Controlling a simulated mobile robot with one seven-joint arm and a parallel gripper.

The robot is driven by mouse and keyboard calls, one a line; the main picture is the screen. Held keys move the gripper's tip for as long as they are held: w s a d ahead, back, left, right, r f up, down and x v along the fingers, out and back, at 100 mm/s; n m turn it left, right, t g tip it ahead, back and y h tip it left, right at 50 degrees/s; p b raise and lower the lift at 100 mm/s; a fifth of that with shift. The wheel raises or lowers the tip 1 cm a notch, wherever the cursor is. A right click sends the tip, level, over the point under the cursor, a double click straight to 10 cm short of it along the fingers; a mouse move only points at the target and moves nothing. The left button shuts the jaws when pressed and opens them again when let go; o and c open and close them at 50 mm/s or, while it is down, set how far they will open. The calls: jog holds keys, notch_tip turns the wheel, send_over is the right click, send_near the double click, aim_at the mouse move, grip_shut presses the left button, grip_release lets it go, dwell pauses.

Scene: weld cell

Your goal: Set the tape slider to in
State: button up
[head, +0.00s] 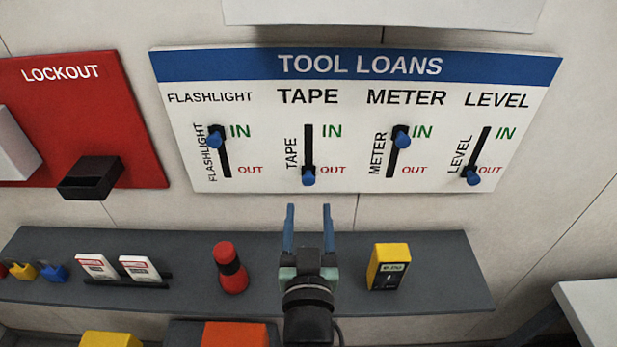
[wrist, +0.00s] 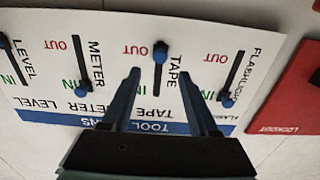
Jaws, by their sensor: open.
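The tool loans board (head: 355,182) hangs on the wall with four labelled vertical sliders. The tape slider (head: 308,177) has a blue knob at the bottom of its black slot, beside OUT. In the wrist view the picture is upside down, and the tape knob (wrist: 160,48) shows at the OUT end, beyond the fingertips. My gripper (head: 309,207) is open and empty, below the tape knob in the head view, with its fingers pointing at the board. In the wrist view my gripper (wrist: 161,75) has its two fingers on either side of the tape slot, apart from the knob.
The flashlight knob (head: 214,140) and meter knob (head: 402,140) are at IN; the level knob (head: 473,178) is at OUT. A grey shelf (head: 450,280) below holds a red flashlight (head: 230,268) and a yellow meter (head: 388,267). A red lockout board (head: 120,130) is at left.

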aim_at(308, 181)
jog(key=w+p, duration=0.1)
jog(key=w, duration=0.6)
jog(key=shift+w+p, duration=0.4)
grip_shut()
dwell(1.1)
